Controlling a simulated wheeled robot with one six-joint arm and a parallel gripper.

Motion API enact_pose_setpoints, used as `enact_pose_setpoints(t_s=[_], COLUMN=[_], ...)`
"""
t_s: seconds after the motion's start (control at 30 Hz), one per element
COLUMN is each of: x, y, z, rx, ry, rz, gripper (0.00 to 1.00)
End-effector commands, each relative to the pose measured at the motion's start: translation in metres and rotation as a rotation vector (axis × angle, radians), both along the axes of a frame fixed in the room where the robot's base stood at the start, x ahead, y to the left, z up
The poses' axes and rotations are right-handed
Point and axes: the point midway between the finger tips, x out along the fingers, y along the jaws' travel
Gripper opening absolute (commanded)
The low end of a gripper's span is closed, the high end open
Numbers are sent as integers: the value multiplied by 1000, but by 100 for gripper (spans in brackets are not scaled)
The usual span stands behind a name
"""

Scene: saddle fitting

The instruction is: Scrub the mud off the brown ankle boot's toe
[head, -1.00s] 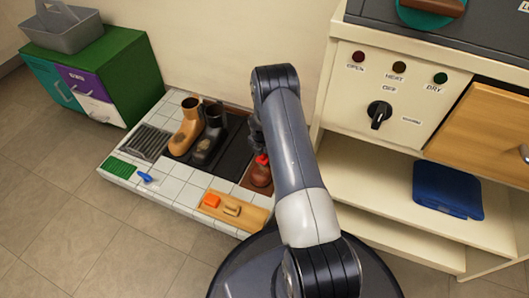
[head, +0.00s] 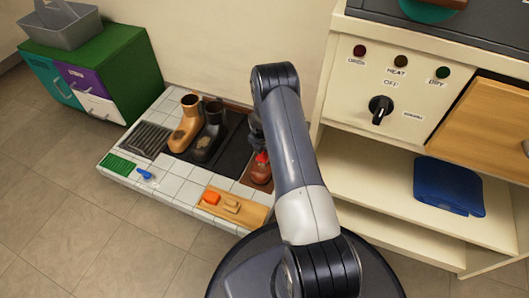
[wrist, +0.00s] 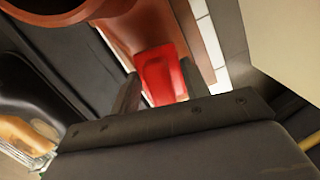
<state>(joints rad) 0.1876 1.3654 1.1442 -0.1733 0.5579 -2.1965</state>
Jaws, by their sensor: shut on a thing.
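A tan boot (head: 185,132) and a black boot with a brownish patch (head: 207,138) stand on a dark mat left of my arm. A wooden tray (head: 247,214) holds an orange block and a tan piece. A cream cabinet (head: 420,95) stands close on the right.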

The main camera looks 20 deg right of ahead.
Motion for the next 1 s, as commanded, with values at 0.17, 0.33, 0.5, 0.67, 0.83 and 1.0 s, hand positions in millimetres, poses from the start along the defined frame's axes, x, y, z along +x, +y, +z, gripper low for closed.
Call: enact_pose_setpoints(t_s=[0.17,0.33,0.5,0.67,0.83,1.0], x=[0,0,0,0,-2,-12], y=[0,0,0,0,2,13], z=[-5,-8,-11,-15,-13,-11], rx=[0,0,0,0,-1,0], ry=[0,0,0,0,1,2], rz=[0,0,0,0,1,3], gripper=[26,26,26,26,26,26])
